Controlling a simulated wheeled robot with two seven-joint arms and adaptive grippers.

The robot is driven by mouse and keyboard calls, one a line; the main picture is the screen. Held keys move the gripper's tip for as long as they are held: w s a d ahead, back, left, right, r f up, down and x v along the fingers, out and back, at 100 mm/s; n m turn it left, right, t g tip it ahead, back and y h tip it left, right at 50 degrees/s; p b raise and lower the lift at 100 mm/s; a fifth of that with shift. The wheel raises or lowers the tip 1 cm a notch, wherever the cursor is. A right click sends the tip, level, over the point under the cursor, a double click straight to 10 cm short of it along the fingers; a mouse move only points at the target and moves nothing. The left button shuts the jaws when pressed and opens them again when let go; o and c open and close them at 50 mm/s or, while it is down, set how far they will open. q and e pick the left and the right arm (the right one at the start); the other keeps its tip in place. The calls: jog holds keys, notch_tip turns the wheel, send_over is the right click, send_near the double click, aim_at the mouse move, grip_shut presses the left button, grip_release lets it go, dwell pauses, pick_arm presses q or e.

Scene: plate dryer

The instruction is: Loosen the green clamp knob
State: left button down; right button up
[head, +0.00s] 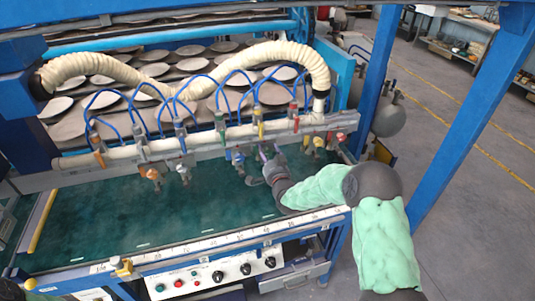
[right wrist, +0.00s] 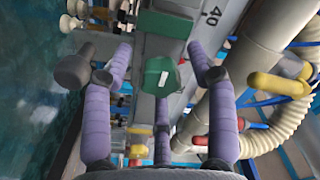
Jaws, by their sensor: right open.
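The green clamp knob (right wrist: 160,75) shows in the right wrist view, on a grey metal bar, near the top centre. My right gripper (right wrist: 161,55) is open, with its purple fingers spread to the left and right of the knob and a third finger below it in the picture. Gaps show between the fingers and the knob. In the head view my right gripper (head: 264,157) is at the clamp bar above the green table, and I cannot make out the green knob there. My left gripper is outside the views; only a piece of green sleeve shows at the bottom left.
Other knobs stand along the bar, including an orange one (head: 153,174), a blue one (head: 238,158) and a yellow one (head: 319,142). A cream ribbed hose (head: 290,52) and blue tubes run above. A yellow valve handle (right wrist: 280,85) is right of my fingers.

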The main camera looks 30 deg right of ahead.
jog(key=c, duration=1.2)
jog(key=shift+o, duration=0.2)
